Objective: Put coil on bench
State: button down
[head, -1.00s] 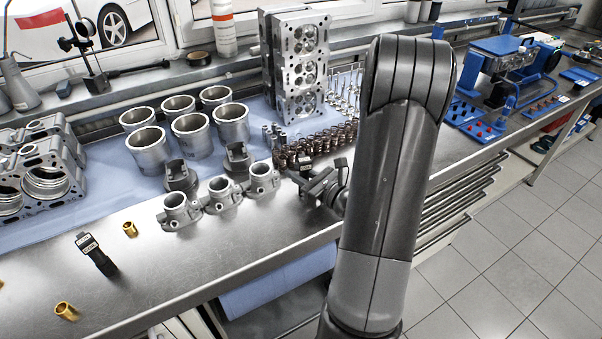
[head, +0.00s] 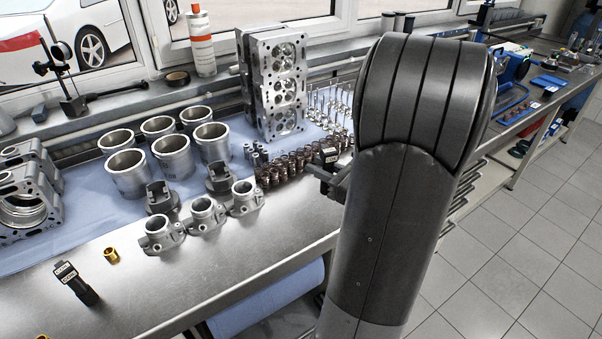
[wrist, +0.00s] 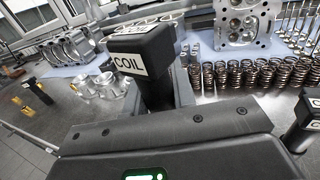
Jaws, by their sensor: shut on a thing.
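My gripper (head: 326,176) is shut on a black coil (wrist: 143,50) with a white "COIL" label. The coil is upright between the fingers in the wrist view, and its top (head: 329,156) shows in the head view beside the valve springs. My arm hides part of the gripper in the head view. The steel bench (head: 150,270) runs under the engine parts. A second black labelled coil (head: 75,283) lies on the bench at the front left. Another black labelled part (wrist: 308,115) shows at the right edge of the wrist view.
Several valve springs (head: 290,171) stand beside my gripper, with a cylinder head (head: 283,85) behind. Piston-like housings (head: 204,213) and cylinder liners (head: 172,157) stand to the left. A brass bushing (head: 111,255) is near the second coil. The bench's front strip is mostly bare.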

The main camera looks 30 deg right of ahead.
jog(key=shift+s+d+r, duration=0.45)
jog(key=shift+s, duration=0.1)
jog(key=w+a+n+g+y, duration=0.4)
jog(key=w+a, duration=0.2)
jog(key=a, duration=0.5)
jog(key=w+a+n+g+y, duration=0.4)
jog(key=w+a+g, duration=0.15)
jog(key=a, duration=0.45)
jog(key=w+a+n+g+y, duration=0.4)
jog(key=w+a, duration=0.3)
jog(key=a, duration=0.4)
jog(key=s+a+n+g+h, duration=0.1)
jog(key=s+a+n+g, duration=0.2)
jog(key=a, duration=0.9)
jog(key=s+a+n+g+h, duration=0.1)
jog(key=a+n+g, duration=0.2)
jog(key=a+g, duration=0.55)
jog(key=s+a+n+g+h, duration=0.1)
jog(key=s+a+n+g, duration=0.15)
jog(key=a, duration=1.15)
jog(key=shift+n+t, duration=0.25)
jog(key=shift+s+a+f, duration=0.6)
jog(key=shift+a+f, duration=1.2)
jog(key=shift+a, duration=0.1)
jog(key=shift+s+a+f, duration=0.55)
jog(key=shift+a+f, duration=1.25)
jog(key=shift+a, duration=0.1)
jog(key=shift+s+a+f, duration=0.6)
jog(key=shift+a+f, duration=1.2)
jog(key=shift+a, duration=0.1)
